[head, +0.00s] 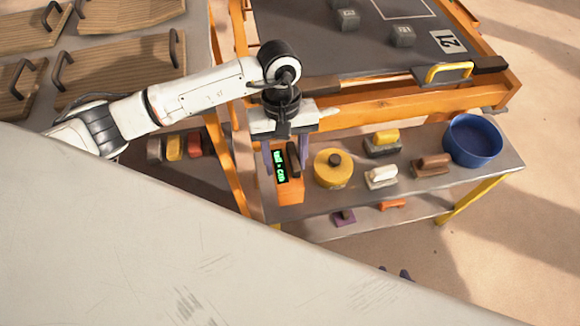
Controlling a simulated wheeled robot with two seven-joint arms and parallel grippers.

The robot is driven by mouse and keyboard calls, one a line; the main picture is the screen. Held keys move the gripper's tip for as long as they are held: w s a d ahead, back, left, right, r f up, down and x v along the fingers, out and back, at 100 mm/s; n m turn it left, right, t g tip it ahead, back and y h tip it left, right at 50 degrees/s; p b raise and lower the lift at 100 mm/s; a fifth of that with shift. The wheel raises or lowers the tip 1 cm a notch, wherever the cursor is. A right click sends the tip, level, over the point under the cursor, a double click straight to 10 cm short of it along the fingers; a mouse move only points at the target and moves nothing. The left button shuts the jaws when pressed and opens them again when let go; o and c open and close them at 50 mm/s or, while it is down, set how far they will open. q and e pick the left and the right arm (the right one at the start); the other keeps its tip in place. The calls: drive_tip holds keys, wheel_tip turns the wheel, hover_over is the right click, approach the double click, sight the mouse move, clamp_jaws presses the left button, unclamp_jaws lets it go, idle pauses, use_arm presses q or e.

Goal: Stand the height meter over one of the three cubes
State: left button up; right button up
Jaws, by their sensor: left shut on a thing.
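The height meter is an orange block (290,196) with a green-lit display and a dark handle, at the left end of the grey shelf. My left gripper (285,154) is above it, its purple fingers shut on it from both sides. I cannot tell whether its base touches the shelf. Three small grey cubes are on the dark press bed at the top: one at the top edge (337,4), one marked cube (348,20) and another marked cube (402,37).
On the grey shelf (430,200) stand a yellow round weight (333,169), several small handled blocks and a blue bowl (473,140). The press has an orange frame (400,107) and a yellow handle (449,71) along its near edge. Wooden boards (125,65) lie at left.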

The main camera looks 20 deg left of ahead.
sight(286, 171)
use_arm(q)
drive_tip(key=shift+f, duration=2.5)
drive_tip(key=o, duration=0.9)
drive_tip(key=shift+f+b, duration=0.15)
drive_tip(key=shift+b, duration=0.2)
drive_tip(key=o, duration=0.4)
drive_tip(key=shift+o, duration=0.2)
drive_tip(key=shift+r, duration=0.2)
